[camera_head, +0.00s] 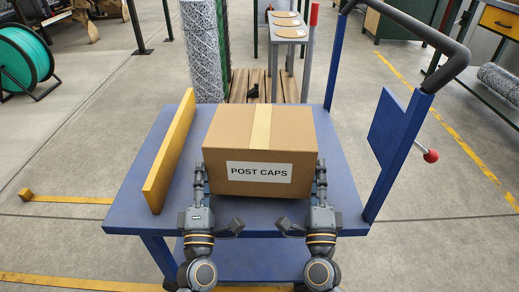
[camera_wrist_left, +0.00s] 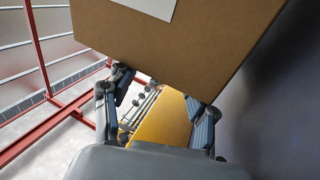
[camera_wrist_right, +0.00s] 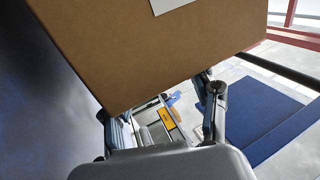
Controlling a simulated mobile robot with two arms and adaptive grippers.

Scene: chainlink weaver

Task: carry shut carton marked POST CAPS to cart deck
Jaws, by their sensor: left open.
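The brown carton (camera_head: 262,135) is shut, with tan tape along its top and a white POST CAPS label on its front. It appears upright on the blue cart deck (camera_head: 135,205); its underside is hidden. My left gripper (camera_head: 217,200) is open at the carton's left front corner, one finger along its left side and the other out in front. My right gripper (camera_head: 304,200) is open in the mirrored pose at the right front corner. In the left wrist view the carton (camera_wrist_left: 170,50) is beyond spread fingers; the right wrist view shows the same with the carton (camera_wrist_right: 140,50).
A yellow board (camera_head: 170,150) stands along the deck's left side. The cart's blue upright and dark handle (camera_head: 425,35) rise at the right, with a red-knobbed lever (camera_head: 430,156). Behind are a mesh roll (camera_head: 202,50) and a wooden pallet (camera_head: 285,87).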

